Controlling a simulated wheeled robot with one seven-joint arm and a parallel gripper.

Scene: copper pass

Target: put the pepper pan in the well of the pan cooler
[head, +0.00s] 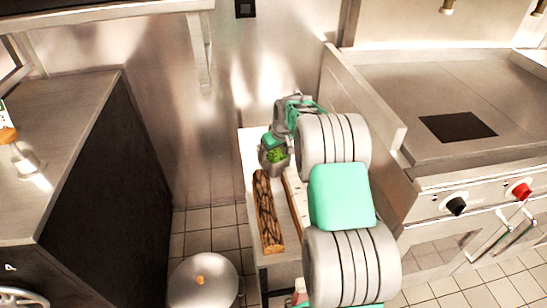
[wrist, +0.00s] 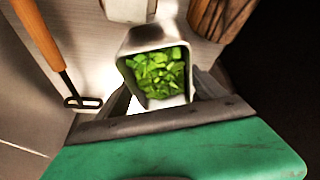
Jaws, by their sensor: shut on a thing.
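The pepper pan (head: 273,165) is a small metal pan filled with chopped green pieces. In the wrist view the pan (wrist: 126,62) sits between my fingers, its green contents facing the camera. My gripper (head: 270,148) is shut on the pan; it also shows in the wrist view (wrist: 160,98). The pan appears upright over the far part of a narrow pale counter (head: 250,150). I cannot tell whether its base touches the surface. I cannot make out the pan cooler's well in either view.
A dark-patterned wooden piece (head: 268,210) lies on the narrow counter. A griddle (head: 400,95) with a raised side wall stands to the right. A steel-topped counter (head: 60,130) is at the left, and a round lidded container (head: 203,282) stands low in front. The wrist view shows an orange-handled tool (wrist: 40,35).

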